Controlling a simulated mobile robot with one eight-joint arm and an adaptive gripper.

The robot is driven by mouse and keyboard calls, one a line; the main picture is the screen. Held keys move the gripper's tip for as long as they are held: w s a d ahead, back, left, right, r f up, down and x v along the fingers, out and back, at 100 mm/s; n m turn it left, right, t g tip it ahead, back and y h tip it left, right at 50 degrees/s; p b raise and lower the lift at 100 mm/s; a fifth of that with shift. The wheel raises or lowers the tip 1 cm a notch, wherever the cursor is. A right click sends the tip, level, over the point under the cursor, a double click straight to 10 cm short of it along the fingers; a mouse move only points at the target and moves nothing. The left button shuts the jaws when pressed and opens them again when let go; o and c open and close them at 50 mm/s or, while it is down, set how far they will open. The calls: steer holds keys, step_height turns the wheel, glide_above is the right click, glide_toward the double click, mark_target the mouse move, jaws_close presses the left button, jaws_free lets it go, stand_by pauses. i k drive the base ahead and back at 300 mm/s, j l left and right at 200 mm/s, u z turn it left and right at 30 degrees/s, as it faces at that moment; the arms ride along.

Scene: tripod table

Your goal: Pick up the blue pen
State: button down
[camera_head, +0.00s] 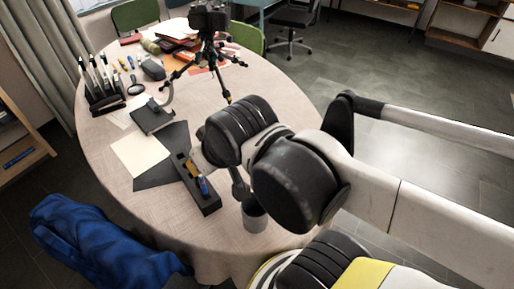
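A small blue item that looks like the blue pen (203,186) sits in a long black desk tray (209,205) on the near part of the round table. An orange-yellow item (192,169) lies beside it in the tray. My arm's dark wrist joints hang over the table just right of the tray. I cannot make out my gripper; the arm's links hide that area. Whether anything is held does not show.
A grey cup (254,216) stands near the table's (106,146) front edge, close below my arm. A cream sheet (140,154), a dark stand (152,117), a black pen rack (104,98) and a camera tripod (208,49) occupy the table. A blue cloth-like heap (95,245) lies in front.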

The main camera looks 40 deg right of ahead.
mark_target(205, 192)
steer(key=z, duration=1.3)
steer(key=u, duration=1.3)
steer(key=k+l, duration=0.1)
steer(key=l, duration=0.2)
steer(key=k+l, duration=0.15)
steer(key=l, duration=0.2)
